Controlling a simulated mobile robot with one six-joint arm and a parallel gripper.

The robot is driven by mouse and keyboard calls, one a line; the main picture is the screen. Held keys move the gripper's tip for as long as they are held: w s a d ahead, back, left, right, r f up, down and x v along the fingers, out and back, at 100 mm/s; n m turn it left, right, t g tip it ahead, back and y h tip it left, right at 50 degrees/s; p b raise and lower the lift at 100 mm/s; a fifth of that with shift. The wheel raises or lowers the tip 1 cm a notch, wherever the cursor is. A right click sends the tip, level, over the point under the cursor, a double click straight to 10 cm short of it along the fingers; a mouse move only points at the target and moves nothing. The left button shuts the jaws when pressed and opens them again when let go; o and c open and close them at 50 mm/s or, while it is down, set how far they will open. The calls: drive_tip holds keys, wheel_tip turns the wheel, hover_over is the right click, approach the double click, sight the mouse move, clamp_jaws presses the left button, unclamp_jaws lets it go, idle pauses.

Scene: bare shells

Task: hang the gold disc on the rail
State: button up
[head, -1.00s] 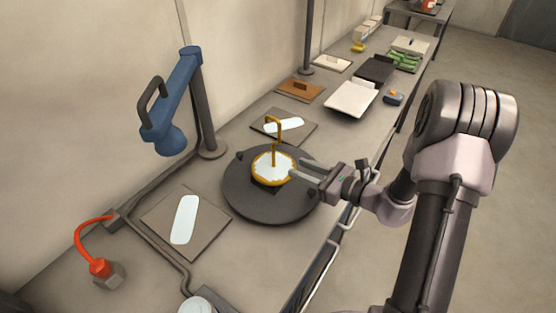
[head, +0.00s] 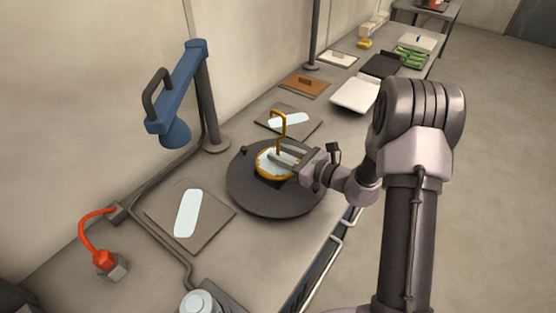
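The gold disc (head: 262,168) has a pale face, a gold rim and a gold upright stem with a hooked top. It rests on a round dark plate (head: 275,205) on the bench. My gripper (head: 274,152) reaches in from the right, low over the disc, with its fingertips at the foot of the stem. Two fingers show with a gap between them, so it looks open. Whether the stem stands between the fingers or they touch it is not clear. A thin pale rail (head: 335,247) runs along the bench's front edge; I cannot tell if it is the task's rail.
A blue lamp-like fixture (head: 180,90) on a dark post stands behind left. Flat boards with pale strips (head: 187,212) lie left of and behind the plate. A red curved cable (head: 88,235) is at far left. Trays (head: 357,93) line the bench farther back.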

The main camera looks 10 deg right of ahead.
sight(282, 135)
clamp_jaws()
idle(1.4)
wheel_tip(282, 135, up, 12)
drive_tip(key=p, duration=0.8)
drive_tip(key=shift+r, duration=0.1)
